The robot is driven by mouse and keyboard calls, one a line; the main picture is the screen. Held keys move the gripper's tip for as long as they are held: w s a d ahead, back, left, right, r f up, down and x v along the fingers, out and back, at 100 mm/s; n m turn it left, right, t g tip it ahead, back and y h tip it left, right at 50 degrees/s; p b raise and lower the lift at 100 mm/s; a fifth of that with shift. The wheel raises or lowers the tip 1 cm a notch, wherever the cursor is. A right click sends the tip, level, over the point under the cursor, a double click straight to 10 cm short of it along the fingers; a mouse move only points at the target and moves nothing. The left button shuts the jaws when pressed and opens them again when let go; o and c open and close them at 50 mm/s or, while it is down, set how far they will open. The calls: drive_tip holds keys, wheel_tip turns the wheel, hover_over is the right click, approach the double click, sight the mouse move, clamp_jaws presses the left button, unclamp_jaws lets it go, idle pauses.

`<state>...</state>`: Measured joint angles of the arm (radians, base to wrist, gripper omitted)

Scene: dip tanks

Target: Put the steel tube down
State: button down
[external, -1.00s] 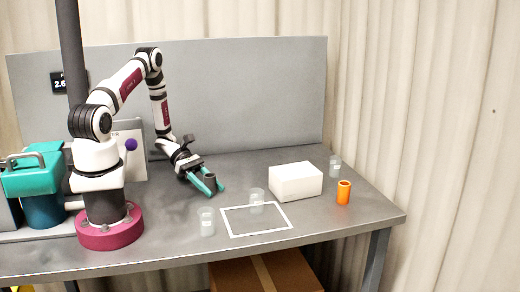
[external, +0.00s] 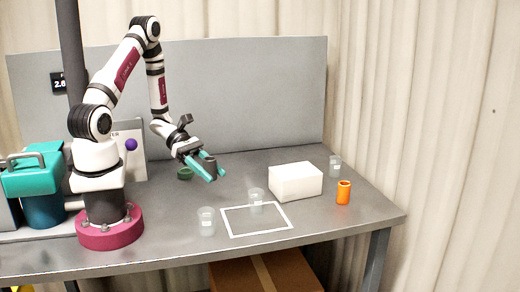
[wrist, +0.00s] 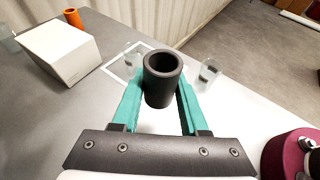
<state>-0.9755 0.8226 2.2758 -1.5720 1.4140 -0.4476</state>
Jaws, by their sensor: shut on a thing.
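The steel tube (external: 209,162) is a short dark grey hollow cylinder. My gripper (external: 207,172) is shut on it, with teal fingers on either side, and holds it roughly upright above the table. In the wrist view the tube (wrist: 163,88) stands between the two fingers, its open top facing the camera. The tube hides part of the table beyond it. A white square outline (external: 262,235) is marked on the table, in front of and to the right of my gripper.
A clear cup (external: 256,204) stands at the outline's back edge, another (external: 207,224) just left of it. A white box (external: 296,182), an orange tube (external: 343,193) and a third clear cup (external: 335,167) are further right.

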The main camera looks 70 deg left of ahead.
sight(214, 168)
drive_tip(key=d, duration=0.1)
drive_tip(key=d+r, duration=0.1)
drive_tip(key=d, duration=0.1)
drive_tip(key=d+r, duration=0.1)
drive_tip(key=shift+s+d+r, duration=0.15)
drive_tip(key=shift+s+r, duration=0.05)
drive_tip(key=shift+r, duration=0.25)
wheel_tip(214, 168, up, 5)
drive_tip(key=w+a+n+t+y, duration=0.25)
drive_tip(key=w+a, duration=0.25)
drive_tip(key=w, duration=0.6)
drive_tip(key=w+a+n+t+y, duration=0.1)
drive_tip(key=w+a+n+y, duration=0.25)
drive_tip(key=w, duration=0.85)
drive_tip(key=w+a+n+t+y, duration=0.25)
drive_tip(key=w+a, duration=0.35)
drive_tip(key=w, duration=0.5)
drive_tip(key=shift+n, duration=0.25)
drive_tip(key=a+f, duration=0.3)
drive_tip(key=f, duration=0.1)
drive_tip(key=a+f, duration=0.4)
drive_tip(key=w+a+f, duration=0.1)
drive_tip(key=a+f, duration=0.3)
drive_tip(key=shift+f, duration=0.15)
wheel_tip(214, 168, down, 3)
drive_tip(key=shift+a+f, duration=0.1)
drive_tip(key=shift+f, duration=0.3)
